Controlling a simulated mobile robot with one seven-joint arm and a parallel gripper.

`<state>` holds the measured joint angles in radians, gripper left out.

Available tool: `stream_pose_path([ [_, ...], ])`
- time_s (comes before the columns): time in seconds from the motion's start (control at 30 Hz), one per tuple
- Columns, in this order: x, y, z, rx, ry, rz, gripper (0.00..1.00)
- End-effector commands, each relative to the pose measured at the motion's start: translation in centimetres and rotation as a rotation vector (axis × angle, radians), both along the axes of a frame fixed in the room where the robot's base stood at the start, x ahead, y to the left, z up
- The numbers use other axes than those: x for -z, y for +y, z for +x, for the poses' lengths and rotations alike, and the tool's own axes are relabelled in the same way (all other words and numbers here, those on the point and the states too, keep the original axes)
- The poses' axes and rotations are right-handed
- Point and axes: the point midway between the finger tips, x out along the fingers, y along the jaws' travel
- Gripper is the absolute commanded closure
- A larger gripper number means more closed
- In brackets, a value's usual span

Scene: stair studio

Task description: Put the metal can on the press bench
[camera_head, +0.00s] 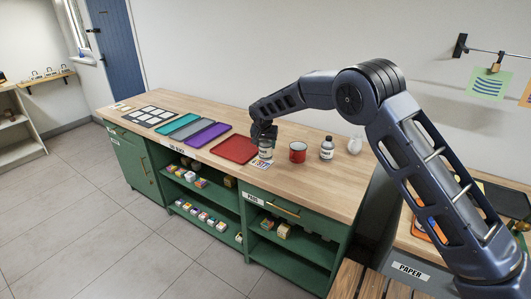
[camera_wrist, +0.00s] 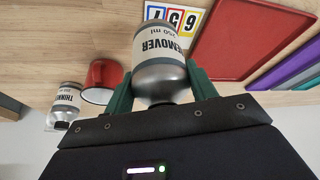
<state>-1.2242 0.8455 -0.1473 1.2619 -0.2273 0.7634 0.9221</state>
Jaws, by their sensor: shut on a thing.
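A silver metal can (camera_wrist: 160,66) with a white label reading "REMOVER 250 ml" is between the fingers of my gripper (camera_head: 264,131). In the head view the can (camera_head: 265,153) shows below my gripper, upright, over the long wooden counter. I cannot tell whether its base touches the counter. In the wrist view the green fingers close on both sides of the can. No surface in view is marked as the press bench; a wooden worktop (camera_head: 413,243) labelled "PAPER" stands at the right, partly hidden by my arm.
Left of the can lie a red tray (camera_head: 234,149) and purple, grey and teal trays. A number card (camera_wrist: 176,14) is next to the can. A red mug (camera_head: 297,152), a thinner bottle (camera_head: 327,149) and a white object (camera_head: 354,146) stand to its right.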

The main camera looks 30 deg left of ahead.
Motion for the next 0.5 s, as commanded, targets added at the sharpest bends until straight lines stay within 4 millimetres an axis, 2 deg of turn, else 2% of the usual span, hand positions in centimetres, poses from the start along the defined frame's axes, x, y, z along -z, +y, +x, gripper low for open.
stream_pose_path([
  [0.17, 0.8, 0.0, 0.0, 0.0, -0.001, 0.001, 0.76],
  [0.4, 3.8, 0.0, 0.0, -0.001, 0.001, -0.001, 0.76],
  [0.5, 4.4, 0.0, 0.0, 0.0, 0.0, 0.001, 0.76],
])
